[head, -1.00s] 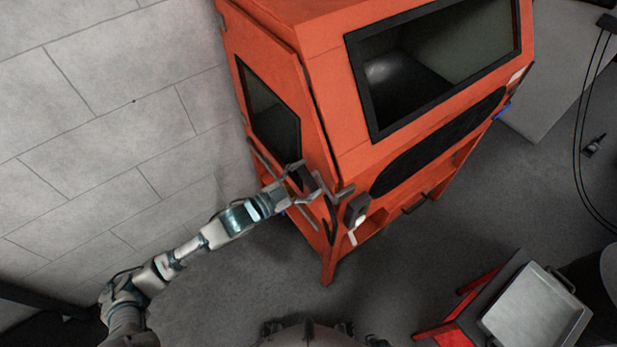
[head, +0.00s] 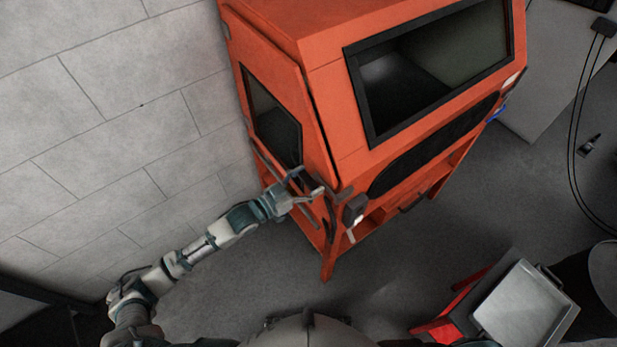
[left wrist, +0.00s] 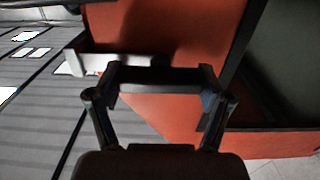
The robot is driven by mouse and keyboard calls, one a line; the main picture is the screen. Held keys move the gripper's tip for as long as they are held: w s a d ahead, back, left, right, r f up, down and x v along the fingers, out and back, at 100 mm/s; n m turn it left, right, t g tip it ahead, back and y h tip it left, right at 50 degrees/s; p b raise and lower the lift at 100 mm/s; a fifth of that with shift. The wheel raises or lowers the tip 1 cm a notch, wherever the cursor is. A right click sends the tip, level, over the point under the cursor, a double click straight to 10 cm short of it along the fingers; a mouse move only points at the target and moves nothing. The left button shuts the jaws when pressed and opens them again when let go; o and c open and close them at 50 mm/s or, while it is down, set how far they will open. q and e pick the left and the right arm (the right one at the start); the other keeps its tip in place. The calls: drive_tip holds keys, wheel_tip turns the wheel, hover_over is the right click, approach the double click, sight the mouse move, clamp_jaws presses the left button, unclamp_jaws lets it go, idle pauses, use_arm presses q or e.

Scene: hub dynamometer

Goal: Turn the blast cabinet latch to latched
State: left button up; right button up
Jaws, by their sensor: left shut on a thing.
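The orange blast cabinet (head: 322,100) stands in the middle of the head view, its side door (head: 312,135) facing my left arm and lying close to the frame. My left gripper (head: 306,189) is at the front edge of this door, low down. It is shut on the latch, a small grey handle there, which the fingers mostly hide. My right gripper is not in view.
A grey block wall (head: 120,110) stands left of the cabinet. A dark lamp-like fitting (head: 354,209) sits at the cabinet's front corner, close to my gripper. A metal tray (head: 520,304) on a red-and-dark cart is at lower right. The floor between is clear.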

use_arm(q)
drive_tip(key=o, duration=1.1)
drive_tip(key=shift+w, duration=0.1)
drive_tip(key=shift+a, duration=0.15)
drive_tip(key=v, duration=1.2)
drive_tip(key=shift+f, duration=0.1)
drive_tip(key=shift+w, duration=0.1)
